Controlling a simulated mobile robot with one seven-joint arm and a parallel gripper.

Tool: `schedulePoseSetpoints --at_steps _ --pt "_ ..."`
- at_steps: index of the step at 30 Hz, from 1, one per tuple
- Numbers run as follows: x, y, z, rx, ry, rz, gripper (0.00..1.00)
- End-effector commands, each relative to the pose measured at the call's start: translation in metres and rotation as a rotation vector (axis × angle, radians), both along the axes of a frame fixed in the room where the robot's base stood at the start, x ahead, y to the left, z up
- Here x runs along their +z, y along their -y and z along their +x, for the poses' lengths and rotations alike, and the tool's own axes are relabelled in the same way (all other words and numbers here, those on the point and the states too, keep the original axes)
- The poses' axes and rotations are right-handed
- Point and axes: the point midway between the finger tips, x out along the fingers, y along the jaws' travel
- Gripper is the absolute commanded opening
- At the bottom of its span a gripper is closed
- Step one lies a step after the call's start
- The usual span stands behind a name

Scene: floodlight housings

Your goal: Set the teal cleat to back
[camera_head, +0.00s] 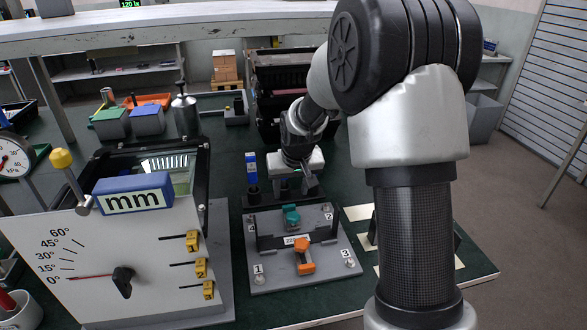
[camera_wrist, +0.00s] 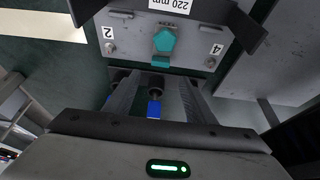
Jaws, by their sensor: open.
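The teal cleat (camera_head: 291,216) sits near the far edge of a grey plate (camera_head: 270,279), between corner labels. In the wrist view the teal cleat (camera_wrist: 164,40) is upper centre, ahead of the fingertips and apart from them. An orange cleat (camera_head: 304,258) sits nearer the front of the same plate. My gripper (camera_head: 310,183) hangs just beyond the plate's far edge, behind the teal cleat. In the wrist view my gripper (camera_wrist: 158,82) has its two fingers spread, with nothing held between them.
Black brackets stand beside the cleats, with a "220 mm" label (camera_wrist: 164,3) between them. A blue item (camera_head: 251,165) stands behind the plate. A white panel with dial and yellow tags (camera_head: 125,255) stands at left. Pale strips (camera_head: 359,213) lie right of the plate.

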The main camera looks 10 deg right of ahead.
Motion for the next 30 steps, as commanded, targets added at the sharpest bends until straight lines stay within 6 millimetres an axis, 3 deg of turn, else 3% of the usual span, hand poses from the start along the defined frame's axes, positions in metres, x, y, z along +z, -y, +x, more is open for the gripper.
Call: schedulePoseSetpoints --at_steps 1,6,12,27,30 --pt "0.016 0.0 -0.005 0.0 0.004 0.0 0.5" --pt "0.052 0.0 -0.02 0.002 0.004 -0.001 0.5" --pt "0.078 0.0 -0.031 0.001 0.003 0.0 0.5" --pt "0.088 0.0 -0.037 0.002 0.002 -0.001 0.5" --pt "0.1 0.0 -0.047 0.002 0.009 -0.005 0.5"
